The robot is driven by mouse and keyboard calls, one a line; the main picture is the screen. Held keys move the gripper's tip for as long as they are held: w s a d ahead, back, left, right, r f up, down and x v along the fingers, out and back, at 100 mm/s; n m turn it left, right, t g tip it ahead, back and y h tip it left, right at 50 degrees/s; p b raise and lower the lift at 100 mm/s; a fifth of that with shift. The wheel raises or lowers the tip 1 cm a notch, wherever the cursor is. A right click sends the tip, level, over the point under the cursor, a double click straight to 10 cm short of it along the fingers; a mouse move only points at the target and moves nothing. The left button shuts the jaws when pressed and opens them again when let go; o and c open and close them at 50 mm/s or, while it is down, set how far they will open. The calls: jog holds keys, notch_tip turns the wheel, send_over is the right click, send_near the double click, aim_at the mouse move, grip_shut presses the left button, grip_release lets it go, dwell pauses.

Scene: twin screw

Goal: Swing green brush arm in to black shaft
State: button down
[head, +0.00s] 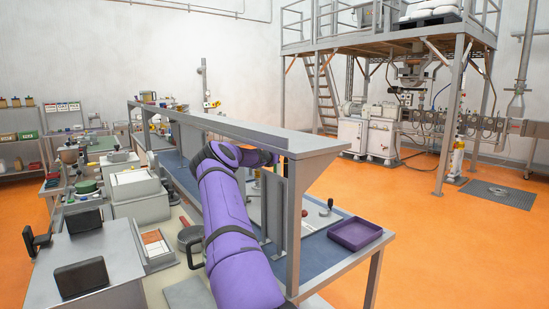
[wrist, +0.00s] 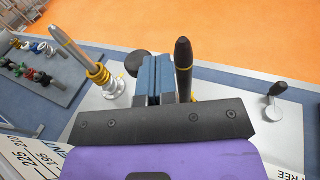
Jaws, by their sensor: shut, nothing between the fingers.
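In the wrist view my gripper (wrist: 158,72) is shut, its blue fingers together with nothing between them. A black shaft (wrist: 184,60) with a pointed tip and a thin yellow ring stands close to the right of the fingers; I cannot tell whether they touch. Its lower end is hidden behind my gripper's body. A silver shaft (wrist: 75,48) with yellow rings leans at the left, apart from the fingers. A round black knob (wrist: 138,64) shows just left of the fingers. I cannot make out a green brush arm. In the head view my gripper is hidden behind the bench frame.
A board with several coloured fittings (wrist: 40,75) lies at the left in the wrist view. A crank with a black knob (wrist: 274,100) stands at the right. In the head view a grey post (head: 297,220) rises beside my arm, and a purple tray (head: 355,233) sits at the bench corner.

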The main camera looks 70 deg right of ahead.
jog(key=v, duration=1)
jog(key=shift+a, duration=0.4)
jog(key=shift+w, duration=0.1)
